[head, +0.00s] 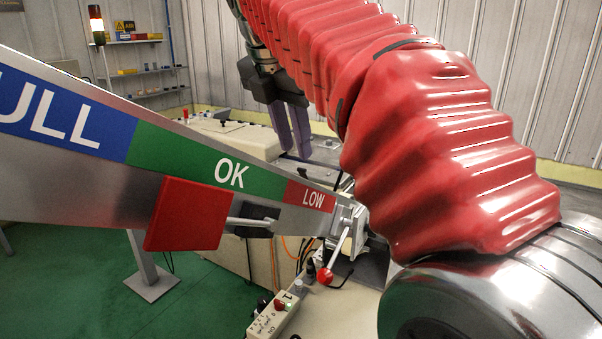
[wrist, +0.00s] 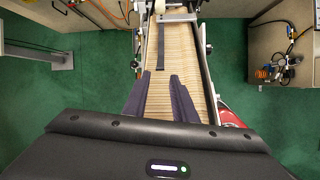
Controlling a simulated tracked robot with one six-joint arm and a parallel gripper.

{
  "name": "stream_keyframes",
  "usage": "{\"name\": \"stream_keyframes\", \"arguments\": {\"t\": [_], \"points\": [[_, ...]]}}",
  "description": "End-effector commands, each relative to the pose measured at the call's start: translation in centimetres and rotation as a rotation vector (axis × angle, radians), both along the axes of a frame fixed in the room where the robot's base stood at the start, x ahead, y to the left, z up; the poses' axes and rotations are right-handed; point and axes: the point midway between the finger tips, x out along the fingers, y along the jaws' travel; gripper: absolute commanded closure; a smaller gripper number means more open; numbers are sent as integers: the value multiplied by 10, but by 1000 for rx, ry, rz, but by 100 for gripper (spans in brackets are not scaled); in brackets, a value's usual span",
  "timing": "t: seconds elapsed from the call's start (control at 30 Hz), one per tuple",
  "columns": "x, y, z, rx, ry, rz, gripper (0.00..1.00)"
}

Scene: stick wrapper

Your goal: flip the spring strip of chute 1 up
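A long sloping metal chute fills the left of the head view, its side plate (head: 120,170) marked with blue, green "OK" and red "LOW" bands. In the wrist view the chute holds a row of pale wooden sticks (wrist: 158,98). A narrow dark strip (wrist: 161,45), which looks like the spring strip, lies lengthwise over the sticks near the chute's far end. My gripper (wrist: 159,75) is open and empty, its two dark fingers apart over the sticks, just short of the strip. In the head view my gripper (head: 293,150) points down behind the chute's side plate.
A switch box (head: 275,316) lies below. In the wrist view, green floor (wrist: 228,65) shows on both sides of the chute.

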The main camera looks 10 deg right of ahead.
Motion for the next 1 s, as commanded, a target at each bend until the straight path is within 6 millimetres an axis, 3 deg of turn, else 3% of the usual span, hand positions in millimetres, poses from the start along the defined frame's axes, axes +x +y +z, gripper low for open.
{"name": "stream_keyframes", "arguments": {"t": [0.6,1.0], "points": [[24,-21,-74,1,1,-2,75],[27,-22,-79,1,-1,-1,76]]}}
